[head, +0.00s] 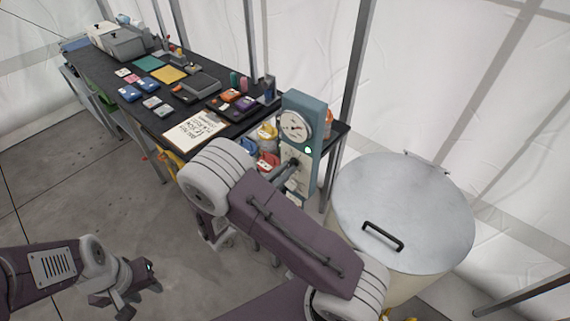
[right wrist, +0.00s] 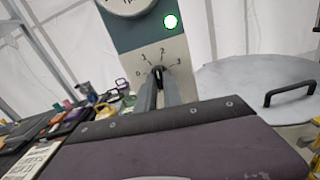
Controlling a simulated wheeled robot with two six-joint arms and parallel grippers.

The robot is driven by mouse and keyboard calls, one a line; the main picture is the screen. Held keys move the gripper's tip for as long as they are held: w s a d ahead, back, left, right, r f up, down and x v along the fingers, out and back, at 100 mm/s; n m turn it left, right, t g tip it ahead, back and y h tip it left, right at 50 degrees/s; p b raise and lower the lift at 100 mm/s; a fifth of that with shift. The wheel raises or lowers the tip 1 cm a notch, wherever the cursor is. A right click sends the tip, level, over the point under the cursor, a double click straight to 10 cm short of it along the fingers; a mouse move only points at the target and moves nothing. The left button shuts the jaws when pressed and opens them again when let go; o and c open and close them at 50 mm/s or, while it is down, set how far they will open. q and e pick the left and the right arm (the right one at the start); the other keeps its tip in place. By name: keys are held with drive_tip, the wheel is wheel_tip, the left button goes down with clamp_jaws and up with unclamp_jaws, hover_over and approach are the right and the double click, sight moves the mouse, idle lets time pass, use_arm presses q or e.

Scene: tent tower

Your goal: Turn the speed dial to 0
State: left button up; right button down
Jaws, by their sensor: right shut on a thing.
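The speed dial (right wrist: 158,69) is a small dark knob on the pale lower face of a teal control box (head: 303,103). Marks 0, 1, 2 and 3 run around it from left to right in the right wrist view. My right gripper (right wrist: 160,80) is shut on the dial, one finger on each side. The fingers hide much of the knob, so its exact setting is hard to read; its top points roughly upward, between 1 and 2. My left gripper (head: 135,285) is low over the floor, away from the box; its jaw opening is unclear.
A green lamp (right wrist: 171,22) glows above the dial, below a round gauge (head: 295,126). A large lidded drum (head: 402,205) stands right of the box. A long black table (head: 100,72) with boxes, pads and a written sheet (head: 195,130) lies to the left. Open floor is at lower left.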

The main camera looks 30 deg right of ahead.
drive_tip(key=shift+s+n+p, duration=0.1)
drive_tip(key=shift+n+p, duration=4.5)
drive_tip(key=shift+n, duration=3.2)
drive_tip(key=c, duration=1.5)
unclamp_jaws()
drive_tip(key=b+v, duration=0.3)
drive_tip(key=v, duration=0.6)
